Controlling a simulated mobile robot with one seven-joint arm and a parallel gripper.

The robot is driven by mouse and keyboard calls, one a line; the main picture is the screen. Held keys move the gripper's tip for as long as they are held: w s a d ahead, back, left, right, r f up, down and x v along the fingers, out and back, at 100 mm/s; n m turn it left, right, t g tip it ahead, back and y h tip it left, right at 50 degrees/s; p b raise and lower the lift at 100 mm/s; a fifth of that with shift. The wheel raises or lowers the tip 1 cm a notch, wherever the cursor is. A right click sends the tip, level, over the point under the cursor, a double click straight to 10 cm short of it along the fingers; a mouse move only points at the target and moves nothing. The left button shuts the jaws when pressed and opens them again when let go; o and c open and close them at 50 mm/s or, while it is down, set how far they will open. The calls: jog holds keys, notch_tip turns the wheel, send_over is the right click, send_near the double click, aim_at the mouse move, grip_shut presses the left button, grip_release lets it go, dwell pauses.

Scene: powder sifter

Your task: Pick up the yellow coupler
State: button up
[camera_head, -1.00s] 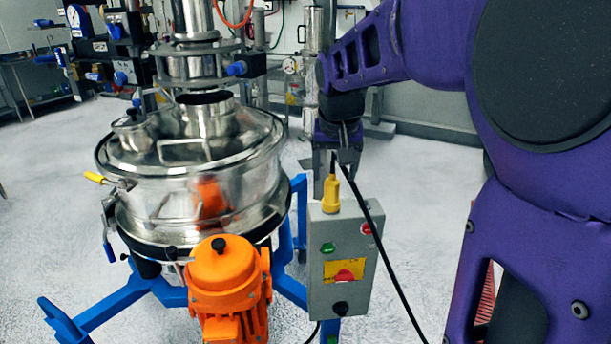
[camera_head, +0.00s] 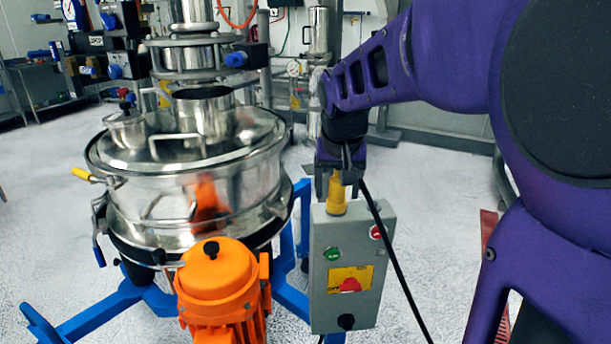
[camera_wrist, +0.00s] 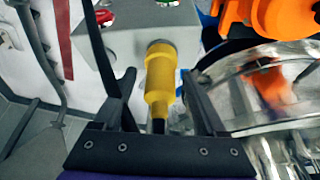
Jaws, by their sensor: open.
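The yellow coupler (camera_head: 337,194) stands upright on top of the grey control box (camera_head: 350,262). In the wrist view the yellow coupler (camera_wrist: 160,80) lies between the two dark fingers, with a black cable end at its near side. My gripper (camera_head: 332,188) is open and sits over the coupler, with its fingers down around the upper part. In the wrist view my gripper (camera_wrist: 158,82) shows a gap beside the coupler on each side.
The steel sifter (camera_head: 190,175) with its orange motor (camera_head: 220,280) stands left of the box on blue legs (camera_head: 130,295). Open floor lies at the left.

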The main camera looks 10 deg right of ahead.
grip_shut()
dwell(0.3)
